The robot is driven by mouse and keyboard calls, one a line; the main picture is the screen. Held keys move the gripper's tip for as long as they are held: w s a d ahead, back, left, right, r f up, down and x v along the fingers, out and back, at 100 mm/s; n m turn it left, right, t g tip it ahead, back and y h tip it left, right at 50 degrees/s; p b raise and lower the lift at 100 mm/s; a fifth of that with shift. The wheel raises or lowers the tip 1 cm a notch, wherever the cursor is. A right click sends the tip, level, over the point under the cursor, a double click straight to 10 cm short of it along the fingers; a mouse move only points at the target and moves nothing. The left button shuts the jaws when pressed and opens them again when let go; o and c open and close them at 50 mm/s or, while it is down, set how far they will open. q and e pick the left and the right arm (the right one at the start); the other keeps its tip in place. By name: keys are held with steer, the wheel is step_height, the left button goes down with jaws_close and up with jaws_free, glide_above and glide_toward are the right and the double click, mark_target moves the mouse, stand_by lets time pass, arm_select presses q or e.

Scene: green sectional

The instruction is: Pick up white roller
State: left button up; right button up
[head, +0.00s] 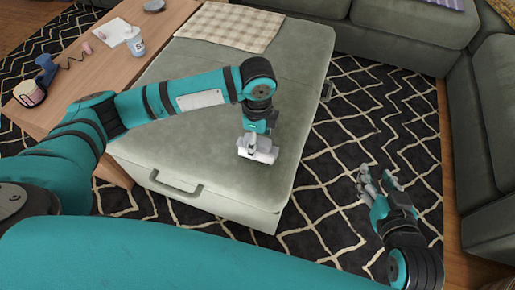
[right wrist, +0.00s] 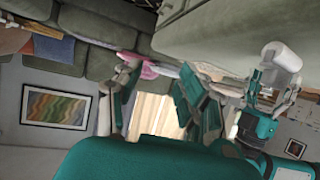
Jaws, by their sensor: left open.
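The white roller (head: 258,154) is on the green-grey ottoman, near its right front part. My left gripper (head: 254,143) points down right at the roller, its fingers partly hidden by the wrist and the roller. It is open, and I cannot tell whether the fingers touch the roller. In the right wrist view the roller (right wrist: 285,55) shows as a white cylinder at the upper right, close to the left gripper (right wrist: 270,80). My right gripper (head: 374,182) is open and empty above the patterned rug, well to the right of the ottoman.
The ottoman (head: 200,90) has a checked cloth (head: 232,27) at its back. Green sofas (head: 405,40) stand behind and right. The dark rug (head: 375,110) is clear.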

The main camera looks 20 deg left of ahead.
mark_target(258, 150)
arm_select(q)
steer(key=f, duration=0.1)
steer(key=f+b, duration=0.1)
steer(key=f, duration=0.1)
steer(key=f+b, duration=0.1)
steer(key=shift+s+f, duration=0.25)
steer(key=shift+f, duration=0.2)
arm_select(e)
step_height(258, 150, up, 10)
steer(key=w+a+t+y, duration=0.2)
steer(key=t, duration=0.4)
steer(key=shift+w+t, duration=0.2)
steer(key=shift+t, duration=0.1)
arm_select(q)
steer(key=shift+c, duration=0.5)
arm_select(e)
steer(key=shift+a+r, duration=0.1)
arm_select(q)
steer(key=c, duration=1.2)
steer(key=shift+r, duration=0.2)
